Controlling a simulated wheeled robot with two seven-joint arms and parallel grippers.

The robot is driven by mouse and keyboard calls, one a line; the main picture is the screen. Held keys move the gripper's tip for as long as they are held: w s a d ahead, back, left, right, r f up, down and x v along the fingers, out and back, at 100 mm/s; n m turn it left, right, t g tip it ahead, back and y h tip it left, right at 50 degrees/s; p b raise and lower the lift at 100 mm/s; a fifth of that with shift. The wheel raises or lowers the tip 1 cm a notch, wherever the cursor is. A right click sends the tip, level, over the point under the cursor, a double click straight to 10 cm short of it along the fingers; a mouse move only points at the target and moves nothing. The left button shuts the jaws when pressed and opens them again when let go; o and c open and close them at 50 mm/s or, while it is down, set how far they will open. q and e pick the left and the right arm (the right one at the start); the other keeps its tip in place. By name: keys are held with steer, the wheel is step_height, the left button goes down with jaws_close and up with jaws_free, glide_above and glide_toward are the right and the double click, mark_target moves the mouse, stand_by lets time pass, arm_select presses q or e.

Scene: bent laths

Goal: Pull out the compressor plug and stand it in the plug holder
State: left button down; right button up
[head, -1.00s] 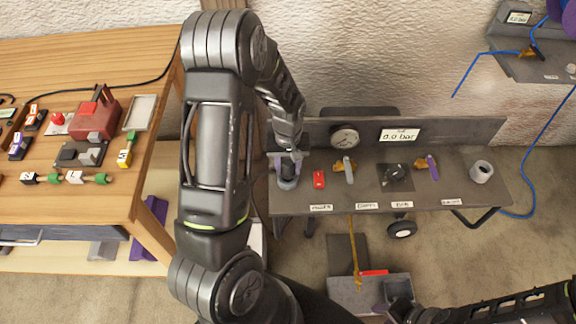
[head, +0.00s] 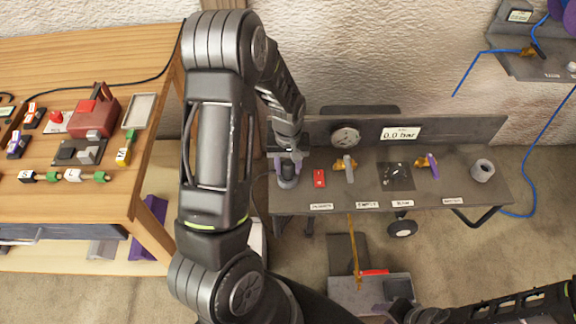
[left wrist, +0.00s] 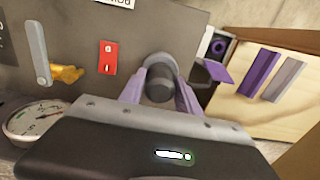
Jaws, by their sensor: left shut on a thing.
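The compressor plug, a dark round cylinder (head: 287,182), stands at the left end of the grey panel bench. My left gripper (head: 288,160) comes down on it from above. In the left wrist view, the purple fingers of my left gripper (left wrist: 160,98) are shut on either side of the plug (left wrist: 159,84), with a paler grey collar around its far side. I cannot tell how deep it sits. A grey round cup with an open top (head: 482,170), which may be the plug holder, stands at the bench's right end. My right gripper (head: 402,311) is low in the head view, its jaws unclear.
Between plug and cup are a red switch (head: 319,178), yellow-handled valve (head: 345,168), black dial (head: 396,175) and purple-handled valve (head: 428,166). A gauge (head: 345,137) and a 0.0 bar display (head: 401,134) stand behind. A wooden table (head: 110,205) is at left.

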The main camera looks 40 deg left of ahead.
arm_select(q)
steer(key=shift+f+b, duration=0.5)
steer(key=shift+f, duration=0.05)
stand_by(0.8)
steer(key=shift+c, duration=1.4)
jaws_free()
steer(key=shift+r, duration=0.15)
steer(key=shift+r+p, duration=2.8)
steer(key=shift+r, duration=0.85)
